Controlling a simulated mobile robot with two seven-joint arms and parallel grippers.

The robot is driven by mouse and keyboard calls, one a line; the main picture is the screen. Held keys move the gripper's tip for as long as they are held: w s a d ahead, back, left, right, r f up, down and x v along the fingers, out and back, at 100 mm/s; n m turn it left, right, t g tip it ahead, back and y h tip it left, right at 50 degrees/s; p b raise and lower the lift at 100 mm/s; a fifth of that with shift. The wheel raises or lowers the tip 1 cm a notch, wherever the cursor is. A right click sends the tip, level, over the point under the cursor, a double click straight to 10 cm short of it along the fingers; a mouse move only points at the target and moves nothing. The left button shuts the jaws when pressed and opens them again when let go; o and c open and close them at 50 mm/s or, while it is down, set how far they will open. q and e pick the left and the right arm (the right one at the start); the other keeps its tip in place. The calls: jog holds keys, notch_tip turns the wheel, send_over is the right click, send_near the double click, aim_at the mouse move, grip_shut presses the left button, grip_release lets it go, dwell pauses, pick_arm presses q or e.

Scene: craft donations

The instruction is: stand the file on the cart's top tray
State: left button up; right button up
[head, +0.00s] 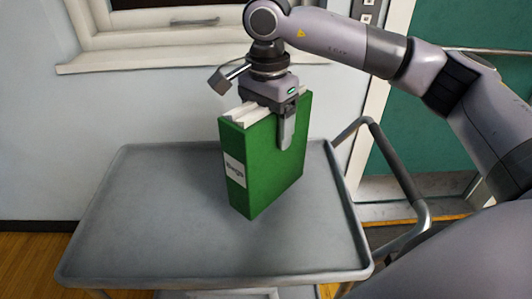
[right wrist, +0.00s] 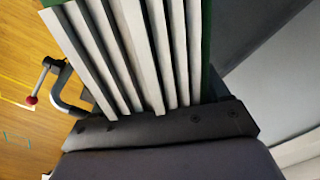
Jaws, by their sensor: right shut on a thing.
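The file (head: 265,160) is a green upright box file with a pale label on its spine and white pages showing at its top. My right gripper (head: 276,112) comes down from above and is shut on its top part, one finger flat against the green side face. The other finger is hidden behind the file. The file is upright over the middle right of the cart's grey top tray (head: 150,220); I cannot tell whether its bottom touches the tray. In the right wrist view the file's pages (right wrist: 130,50) fill the space before the palm. My left gripper is out of view.
The tray has a low raised rim and is otherwise bare, with free room left and in front of the file. The cart's handle (head: 395,165) rises at the right. A window sill (head: 160,58) and wall stand behind. A dark clamp-like thing with a red knob (right wrist: 31,101) shows in the right wrist view.

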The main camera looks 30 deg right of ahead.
notch_tip(320, 180, down, 7)
jog(key=shift+r, duration=0.2)
dwell(0.3)
jog(key=shift+f, duration=0.1)
jog(key=o, duration=1.5)
jog(key=shift+f, duration=0.1)
notch_tip(320, 180, up, 12)
jog(key=shift+r+b, duration=0.15)
jog(key=shift+b, duration=0.15)
